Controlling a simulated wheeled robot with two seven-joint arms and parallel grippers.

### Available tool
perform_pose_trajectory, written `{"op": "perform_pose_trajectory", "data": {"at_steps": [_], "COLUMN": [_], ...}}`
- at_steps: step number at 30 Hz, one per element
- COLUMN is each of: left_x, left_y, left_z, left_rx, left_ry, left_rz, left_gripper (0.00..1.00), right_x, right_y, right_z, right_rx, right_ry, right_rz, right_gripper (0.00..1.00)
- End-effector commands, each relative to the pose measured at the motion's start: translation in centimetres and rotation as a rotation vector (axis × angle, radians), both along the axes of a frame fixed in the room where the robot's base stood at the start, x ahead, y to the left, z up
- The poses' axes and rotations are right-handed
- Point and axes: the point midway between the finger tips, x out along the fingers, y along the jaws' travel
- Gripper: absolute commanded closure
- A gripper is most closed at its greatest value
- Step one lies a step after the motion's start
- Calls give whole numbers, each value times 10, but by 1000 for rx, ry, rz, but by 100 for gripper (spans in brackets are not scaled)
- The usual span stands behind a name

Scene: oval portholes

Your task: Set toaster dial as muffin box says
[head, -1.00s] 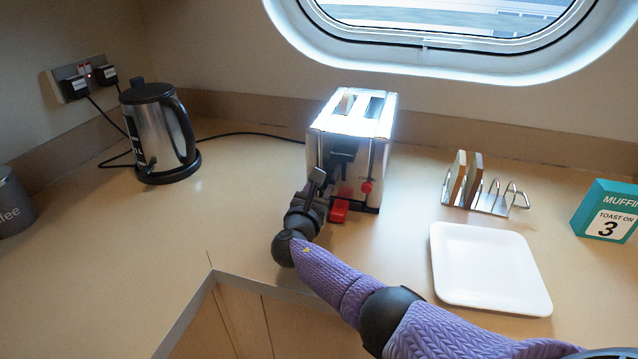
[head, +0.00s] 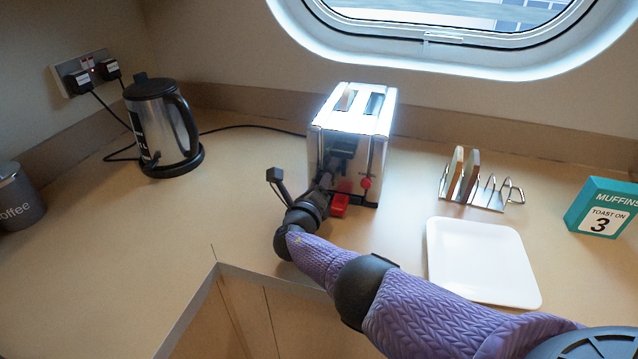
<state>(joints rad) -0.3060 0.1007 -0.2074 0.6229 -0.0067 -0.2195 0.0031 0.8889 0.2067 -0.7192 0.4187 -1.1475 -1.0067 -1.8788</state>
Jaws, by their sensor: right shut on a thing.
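The silver toaster (head: 350,118) stands against the back wall below the porthole, with two slots on top. Its front has a red knob (head: 365,183) on the right and a red part (head: 339,205) low down. My right gripper (head: 325,181) is at the toaster's front, left of the red knob, shut on what seems to be the dial. The gripper hides the dial, so I cannot read its setting. My left gripper is not in view.
A white square plate (head: 482,262) lies right of my right arm. Behind it stands a metal toast rack (head: 490,192) holding bread slices. A kettle (head: 161,126) and a coffee canister (head: 20,198) are on the left. The counter between kettle and toaster is clear except for a cable.

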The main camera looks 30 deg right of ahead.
Motion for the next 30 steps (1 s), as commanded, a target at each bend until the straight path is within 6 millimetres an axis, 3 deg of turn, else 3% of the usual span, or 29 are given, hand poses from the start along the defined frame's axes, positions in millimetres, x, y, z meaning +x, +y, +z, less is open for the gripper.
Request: {"op": "perform_pose_trajectory", "data": {"at_steps": [12, 30], "left_x": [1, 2], "left_y": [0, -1], "left_z": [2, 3], "left_rx": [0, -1], "left_ry": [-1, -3], "left_rz": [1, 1], "left_gripper": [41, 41], "right_x": [0, 0], "right_y": [0, 0], "right_z": [1, 0], "right_rx": [-132, -156], "right_ry": [153, 183], "right_rz": [1, 1], "right_gripper": [100, 100]}}
